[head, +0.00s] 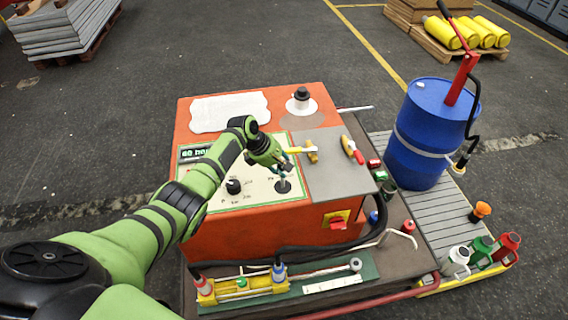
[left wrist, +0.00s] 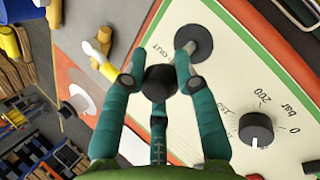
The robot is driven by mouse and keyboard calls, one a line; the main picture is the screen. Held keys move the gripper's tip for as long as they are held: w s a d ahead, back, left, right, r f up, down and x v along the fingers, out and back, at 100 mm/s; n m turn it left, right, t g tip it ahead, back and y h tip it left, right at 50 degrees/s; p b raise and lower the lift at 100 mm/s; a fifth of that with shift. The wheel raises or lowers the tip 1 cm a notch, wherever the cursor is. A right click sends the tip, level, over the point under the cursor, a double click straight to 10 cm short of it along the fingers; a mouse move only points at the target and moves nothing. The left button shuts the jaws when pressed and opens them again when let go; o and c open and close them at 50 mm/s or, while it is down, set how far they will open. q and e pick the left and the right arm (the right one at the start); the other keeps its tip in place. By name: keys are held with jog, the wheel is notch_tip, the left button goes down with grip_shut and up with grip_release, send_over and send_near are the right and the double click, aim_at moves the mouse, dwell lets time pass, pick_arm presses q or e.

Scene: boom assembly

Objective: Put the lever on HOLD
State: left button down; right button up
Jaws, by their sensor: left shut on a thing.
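The lever stands on the cream control panel (head: 240,195) of the orange machine. In the head view its dark round base (head: 283,186) shows just below my left gripper (head: 283,170). In the left wrist view the lever's black ball knob (left wrist: 160,83) sits between the teal fingers of my left gripper (left wrist: 163,78), which is shut on it. The lever's grey base disc (left wrist: 200,42) is beyond the fingers, with the label OUT beside it. A HOLD mark cannot be made out; fingers cover part of the panel. My right gripper is not in view.
A black dial (left wrist: 256,130) with a bar scale is beside the lever. A grey plate (head: 335,170) with yellow and red-handled parts lies to the right. A red-yellow switch (head: 337,219) is on the front. A blue drum (head: 420,135) stands to the right.

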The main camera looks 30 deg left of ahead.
pick_arm(q)
jog(key=shift+w+d, duration=0.1)
jog(key=shift+d, duration=0.05)
jog(key=c, duration=1.3)
grip_release()
jog(key=o, duration=0.4)
jog(key=shift+s+a+r, duration=0.25)
jog(key=shift+a+r, duration=0.05)
jog(key=shift+r, duration=0.25)
jog(key=v, duration=1)
jog(key=shift+s+r, duration=0.1)
jog(key=shift+r, duration=0.25)
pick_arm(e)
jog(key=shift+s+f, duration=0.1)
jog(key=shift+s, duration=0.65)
